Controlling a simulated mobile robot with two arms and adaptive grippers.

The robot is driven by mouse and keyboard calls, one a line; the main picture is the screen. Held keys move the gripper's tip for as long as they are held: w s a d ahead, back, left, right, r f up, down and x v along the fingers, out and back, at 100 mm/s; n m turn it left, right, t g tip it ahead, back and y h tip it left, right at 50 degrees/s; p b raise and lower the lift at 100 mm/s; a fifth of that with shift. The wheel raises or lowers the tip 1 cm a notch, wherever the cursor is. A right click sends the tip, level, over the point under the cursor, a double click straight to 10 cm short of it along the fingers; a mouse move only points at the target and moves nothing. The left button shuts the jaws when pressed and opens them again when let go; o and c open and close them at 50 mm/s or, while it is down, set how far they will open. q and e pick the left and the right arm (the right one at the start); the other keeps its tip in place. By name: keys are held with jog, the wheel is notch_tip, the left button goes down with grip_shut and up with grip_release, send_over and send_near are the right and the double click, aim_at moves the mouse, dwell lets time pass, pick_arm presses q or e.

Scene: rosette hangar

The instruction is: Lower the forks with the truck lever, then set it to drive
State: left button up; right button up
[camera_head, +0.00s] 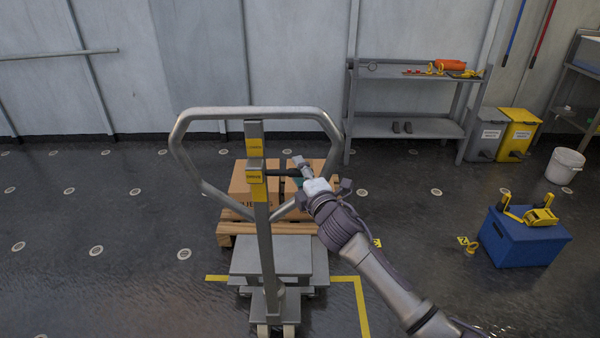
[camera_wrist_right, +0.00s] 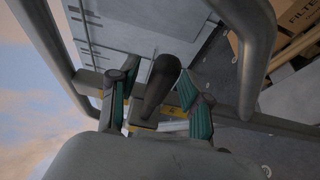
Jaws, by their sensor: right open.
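The pallet truck's grey post and loop handle (camera_head: 220,112) stand upright at the centre of the head view. Two yellow labels are on the post; the upper label (camera_head: 254,147) is too small to read surely, and the lower label (camera_head: 256,178) seems to read DRIVE. The dark truck lever (camera_head: 276,173) sticks out to the right, level with the lower label. My right gripper (camera_head: 298,173) is at the lever's outer end. In the right wrist view, the lever (camera_wrist_right: 160,84) lies between the open fingers of that gripper (camera_wrist_right: 156,100). My left gripper is out of view.
A wooden pallet (camera_head: 232,228) with cardboard boxes (camera_head: 240,178) stands behind the post. A blue box (camera_head: 525,243) with yellow items, a white bucket (camera_head: 565,165), bins (camera_head: 517,135) and a grey workbench (camera_head: 405,127) are to the right. Floor at left is clear.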

grip_shut()
